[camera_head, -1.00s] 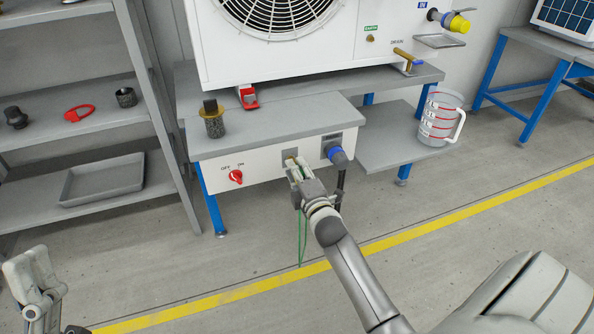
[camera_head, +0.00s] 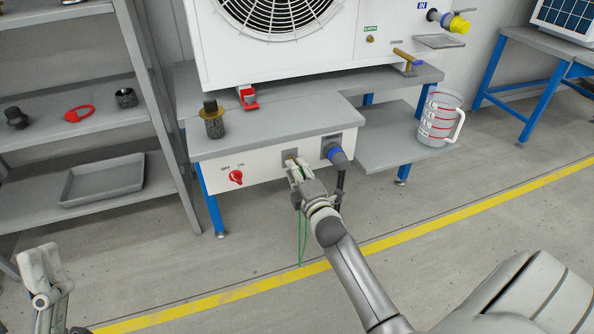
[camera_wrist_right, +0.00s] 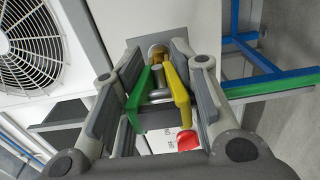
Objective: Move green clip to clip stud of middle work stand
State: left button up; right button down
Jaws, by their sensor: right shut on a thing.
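My right gripper (camera_head: 298,174) is in front of the middle work stand's white front panel (camera_head: 262,166). It is shut on the green clip (camera_wrist_right: 138,96), which shows one green arm and one yellow arm between the fingers in the right wrist view. The brass clip stud (camera_head: 290,162) is at a grey plate on the panel. It also shows just beyond the clip in the right wrist view (camera_wrist_right: 158,52). Whether the clip touches the stud, I cannot tell. A green cable (camera_head: 302,240) hangs below the gripper. My left gripper (camera_head: 43,270) is at the lower left, its opening unclear.
A dark cylindrical part (camera_head: 213,122) stands on the stand top. A shelf (camera_head: 100,127) stands at left, a measuring jug (camera_head: 438,118) at right.

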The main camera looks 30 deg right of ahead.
pick_arm(q)
jog(key=shift+w+d, duration=0.1)
dwell(0.6)
jog(key=shift+w+f+g+y, duration=0.4)
jog(key=shift+w+f+g, duration=0.1)
jog(key=shift+f, duration=0.1)
jog(key=shift+w+p, duration=0.15)
jog(key=shift+p, duration=0.15)
dwell(0.4)
jog(key=shift+w+d+f+g, duration=0.1)
jog(key=shift+w+f+g, duration=0.2)
jog(key=shift+f, duration=0.1)
jog(key=shift+s, duration=0.15)
pick_arm(e)
jog(key=shift+w, duration=0.15)
jog(key=shift+w+d, duration=0.15)
jog(key=shift+w, duration=0.25)
jog(key=c, duration=1.1)
grip_release()
pick_arm(q)
jog(key=shift+s+r+h, duration=0.3)
jog(key=shift+r, duration=0.3)
pick_arm(e)
jog(key=shift+o, duration=0.5)
